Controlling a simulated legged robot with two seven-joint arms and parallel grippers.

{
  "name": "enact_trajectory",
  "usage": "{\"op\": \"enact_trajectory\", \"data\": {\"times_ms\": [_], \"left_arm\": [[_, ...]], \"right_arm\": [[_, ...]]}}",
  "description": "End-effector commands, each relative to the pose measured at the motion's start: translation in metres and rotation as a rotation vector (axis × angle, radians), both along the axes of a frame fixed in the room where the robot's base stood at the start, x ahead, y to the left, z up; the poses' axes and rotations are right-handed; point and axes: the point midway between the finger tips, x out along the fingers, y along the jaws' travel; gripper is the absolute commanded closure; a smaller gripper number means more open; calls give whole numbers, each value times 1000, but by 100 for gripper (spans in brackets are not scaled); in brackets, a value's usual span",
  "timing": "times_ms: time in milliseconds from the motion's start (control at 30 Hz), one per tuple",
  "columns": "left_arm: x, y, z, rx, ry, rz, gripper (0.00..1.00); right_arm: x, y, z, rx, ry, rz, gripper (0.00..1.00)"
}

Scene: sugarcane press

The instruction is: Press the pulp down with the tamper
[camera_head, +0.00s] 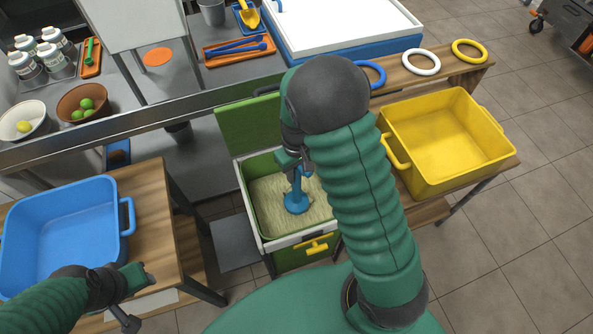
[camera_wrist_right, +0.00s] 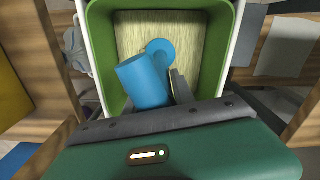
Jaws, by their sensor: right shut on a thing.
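The blue tamper (camera_head: 297,196) stands roughly upright inside the green press bin (camera_head: 246,196), its round foot at the pale fibrous pulp (camera_head: 267,205). My right gripper (camera_head: 292,160) is shut on the tamper's upper part. In the right wrist view the tamper (camera_wrist_right: 146,82) shows between the fingers (camera_wrist_right: 172,88), above the pulp (camera_wrist_right: 190,45) and within the bin's green walls (camera_wrist_right: 101,50). I cannot tell how hard the foot bears on the pulp. My left gripper (camera_head: 140,278) is at the lower left by the blue tub, away from the bin; its finger gap is unclear.
A blue tub (camera_head: 131,216) sits on the left wooden table, and a yellow tub (camera_head: 455,174) on the right one. A yellow handle (camera_head: 317,246) is on the bin's front. Blue, white (camera_head: 421,62) and yellow rings lie at the back right. Bowls stand at the back left.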

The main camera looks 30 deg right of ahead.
Motion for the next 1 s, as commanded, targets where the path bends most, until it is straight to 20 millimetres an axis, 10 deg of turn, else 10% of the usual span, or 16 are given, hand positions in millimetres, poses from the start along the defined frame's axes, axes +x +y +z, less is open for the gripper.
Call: {"op": "enact_trajectory", "data": {"times_ms": [1000], "left_arm": [[0, 0, -11, 0, 0, 0, 64]], "right_arm": [[-1, 0, -18, 0, 2, 0, 100]]}}
